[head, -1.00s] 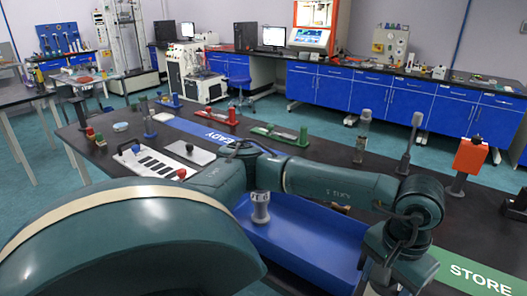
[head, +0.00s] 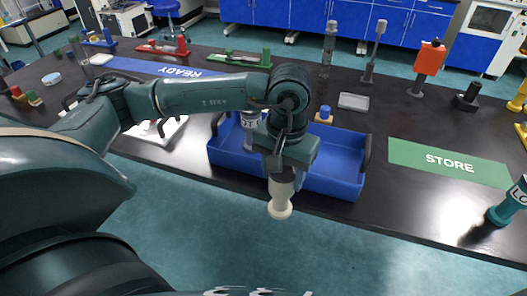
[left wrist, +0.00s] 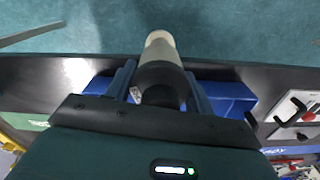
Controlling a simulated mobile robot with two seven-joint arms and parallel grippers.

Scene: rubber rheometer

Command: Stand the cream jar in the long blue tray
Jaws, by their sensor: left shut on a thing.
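My left gripper (head: 283,172) is shut on the cream jar (head: 280,208), which hangs upright below it, in front of the tray's near wall. In the left wrist view the jar (left wrist: 161,48) points away from me, its dark part between the two fingers (left wrist: 160,88) and its cream end beyond them. The long blue tray (head: 335,184) lies on the black bench behind the jar; my arm hides its middle. A grey labelled jar (head: 250,138) stands in the tray's left part, partly hidden by my arm. My right gripper is not in view.
A small grey tray (head: 353,101) and a yellow-based blue object (head: 324,116) sit behind the tray. Tall stands (head: 374,52) line the back. The floor in front is clear.

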